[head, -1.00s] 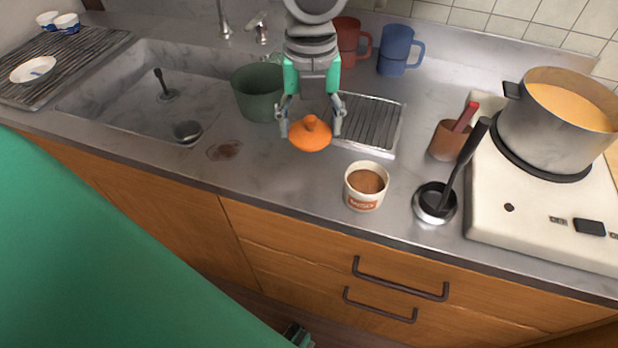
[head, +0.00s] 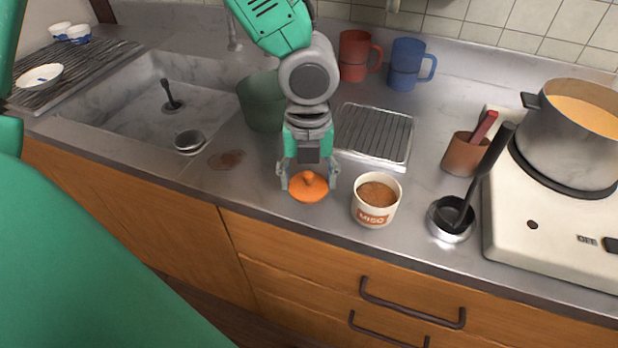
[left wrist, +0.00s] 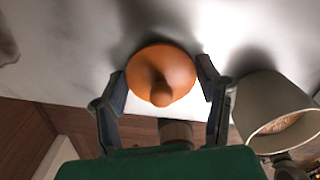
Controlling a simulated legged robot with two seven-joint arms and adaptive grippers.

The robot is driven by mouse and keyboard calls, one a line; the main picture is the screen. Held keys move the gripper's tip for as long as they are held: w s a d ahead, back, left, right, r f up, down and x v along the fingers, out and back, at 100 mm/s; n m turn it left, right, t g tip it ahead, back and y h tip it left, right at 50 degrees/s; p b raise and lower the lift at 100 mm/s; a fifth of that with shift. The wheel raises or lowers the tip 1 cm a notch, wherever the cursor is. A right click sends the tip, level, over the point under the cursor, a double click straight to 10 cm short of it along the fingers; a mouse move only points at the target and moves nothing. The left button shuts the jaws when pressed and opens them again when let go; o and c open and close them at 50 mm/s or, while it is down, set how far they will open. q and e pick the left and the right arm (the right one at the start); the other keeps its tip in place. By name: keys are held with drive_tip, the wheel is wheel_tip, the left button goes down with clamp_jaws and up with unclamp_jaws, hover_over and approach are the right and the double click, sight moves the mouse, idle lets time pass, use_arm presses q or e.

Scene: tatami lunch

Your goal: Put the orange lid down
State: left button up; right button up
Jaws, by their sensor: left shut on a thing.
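The orange lid (head: 308,188) is a round disc with a knob on top. It is low at the counter (head: 250,195), left of the miso cup (head: 375,213), knob up. My left gripper (head: 308,179) is above it, shut on it with one finger at each side of the rim. In the left wrist view the lid (left wrist: 163,72) lies between the two fingertips (left wrist: 160,76), with the miso cup (left wrist: 268,100) to its right. I cannot tell whether the lid's underside touches the counter. The miso cup is open, with brown paste inside. My right gripper is out of view.
A green pot (head: 258,105) and a wire rack (head: 372,135) stand behind the lid. A ladle in a metal holder (head: 450,222), a brown utensil cup (head: 462,155) and the stove (head: 540,232) are at right. The sink (head: 125,115) is at left. A brown stain (head: 226,160) marks the counter.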

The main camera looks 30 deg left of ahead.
sight(307, 171)
use_arm(q)
drive_tip(key=shift+s, duration=0.1)
drive_tip(key=o, duration=0.8)
drive_tip(key=shift+o, duration=0.2)
wheel_tip(307, 171, up, 12)
drive_tip(key=p, duration=0.3)
drive_tip(key=shift+p, duration=0.3)
